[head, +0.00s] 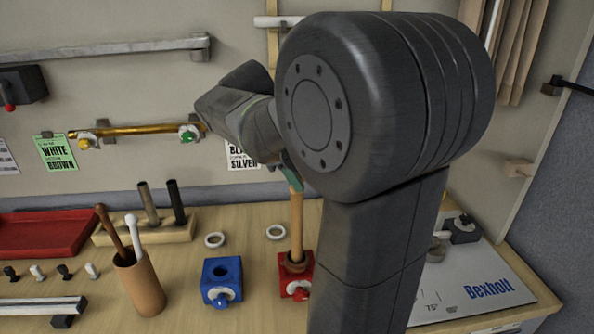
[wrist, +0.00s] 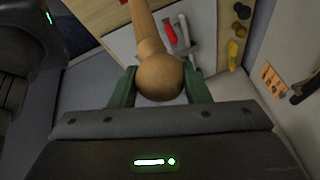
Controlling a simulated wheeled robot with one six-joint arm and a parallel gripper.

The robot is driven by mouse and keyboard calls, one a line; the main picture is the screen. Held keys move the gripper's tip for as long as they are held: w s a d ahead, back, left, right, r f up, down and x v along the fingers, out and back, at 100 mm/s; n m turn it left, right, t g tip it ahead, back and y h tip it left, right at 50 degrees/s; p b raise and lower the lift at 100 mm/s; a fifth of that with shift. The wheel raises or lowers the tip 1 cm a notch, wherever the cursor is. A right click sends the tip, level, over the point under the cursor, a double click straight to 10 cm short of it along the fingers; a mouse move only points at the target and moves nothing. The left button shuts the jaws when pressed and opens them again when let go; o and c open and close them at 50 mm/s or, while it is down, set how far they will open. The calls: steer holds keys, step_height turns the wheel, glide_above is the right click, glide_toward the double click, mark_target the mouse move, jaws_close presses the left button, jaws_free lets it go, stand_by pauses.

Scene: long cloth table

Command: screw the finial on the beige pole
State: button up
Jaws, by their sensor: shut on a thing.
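The beige pole (head: 297,222) stands upright in a red block (head: 293,272) on the table. My gripper (head: 291,176) is at the pole's top end, mostly hidden behind my arm in the head view. In the wrist view the green fingers are on both sides of the round tan finial (wrist: 160,78), shut on it. The pole (wrist: 142,18) runs away from the finial, and the two look in line. I cannot tell whether the finial is threaded on or only resting there. The finial is hidden in the head view.
A blue block (head: 221,278) with an empty hole stands left of the red block. Two white rings (head: 275,232) (head: 214,240) lie behind. A brown cup (head: 141,284) holds two rods. A brass rod (head: 135,131) hangs on the wall. A Bexholt mat (head: 478,284) lies at right.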

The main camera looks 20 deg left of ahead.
steer(key=o, duration=0.9)
steer(key=shift+w+r, duration=0.1)
steer(key=shift+o, duration=0.5)
steer(key=shift+f+n+t+y+b, duration=0.25)
steer(key=shift+n+t+y+b, duration=0.15)
steer(key=shift+n+b, duration=0.65)
steer(key=n, duration=0.2)
steer(key=n+t+y, duration=0.1)
steer(key=n, duration=0.1)
steer(key=shift+r+n+y+b, duration=0.1)
steer(key=shift+n+y+b, duration=0.2)
steer(key=shift+n+b, duration=0.05)
steer(key=n+y, duration=0.2)
steer(key=n, duration=0.2)
steer(key=shift+r+n, duration=0.15)
steer(key=shift+n, duration=0.25)
steer(key=shift+n+y+p, duration=0.55)
steer(key=shift+n+y, duration=0.15)
steer(key=shift+n, duration=0.9)
